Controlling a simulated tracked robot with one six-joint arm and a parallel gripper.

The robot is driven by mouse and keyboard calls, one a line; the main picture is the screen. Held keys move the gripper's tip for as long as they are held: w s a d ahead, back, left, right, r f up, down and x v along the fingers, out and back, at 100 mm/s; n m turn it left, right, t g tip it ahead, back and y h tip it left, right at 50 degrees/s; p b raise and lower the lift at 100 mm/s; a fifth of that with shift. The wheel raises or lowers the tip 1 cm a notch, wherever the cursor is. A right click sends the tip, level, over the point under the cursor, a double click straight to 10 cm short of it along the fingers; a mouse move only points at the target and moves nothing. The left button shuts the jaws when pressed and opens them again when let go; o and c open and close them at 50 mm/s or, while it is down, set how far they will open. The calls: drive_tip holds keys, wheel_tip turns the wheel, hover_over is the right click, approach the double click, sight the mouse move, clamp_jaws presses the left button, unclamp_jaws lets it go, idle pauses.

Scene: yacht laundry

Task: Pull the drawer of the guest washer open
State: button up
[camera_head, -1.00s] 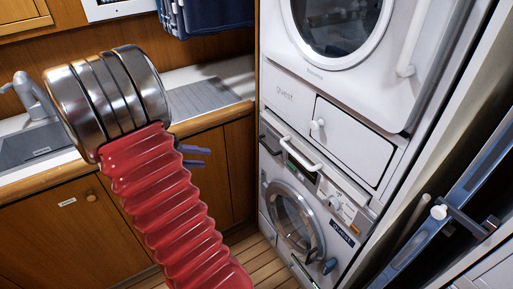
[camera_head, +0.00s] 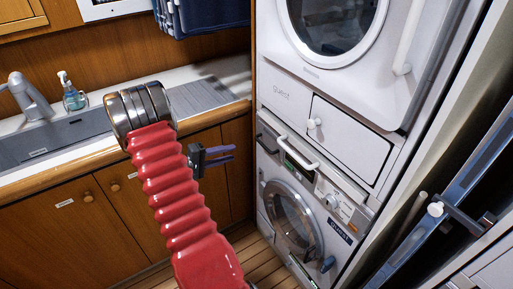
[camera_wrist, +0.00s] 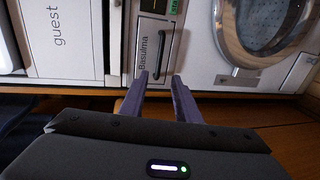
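The guest washer (camera_head: 345,213) is the lower machine in the stack, with a round door and a "guest" label. Its drawer (camera_head: 266,150) is at the upper left of its front, beside a display, with a dark bar handle. In the wrist view, the drawer front (camera_wrist: 150,47) reads "Basulma" and its dark handle (camera_wrist: 166,52) is just beyond my fingertips. The drawer looks shut. My gripper (camera_head: 234,154) is in front of the wooden cabinet, left of the washer. It also shows in the wrist view (camera_wrist: 160,77), open and empty, its two purple fingers apart and pointing at the drawer.
A white bar handle (camera_head: 299,154) projects from the stack just right of the drawer. A dryer (camera_head: 345,60) sits above. The sink counter (camera_head: 205,97) is on the left. A tall dark-blue object (camera_head: 455,200) stands at the right.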

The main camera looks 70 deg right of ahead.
drive_tip(key=shift+d, duration=0.1)
drive_tip(key=x, duration=1.3)
drive_tip(key=shift+s+d, duration=0.2)
drive_tip(key=shift+s, duration=0.1)
drive_tip(key=shift+f, duration=0.1)
clamp_jaws()
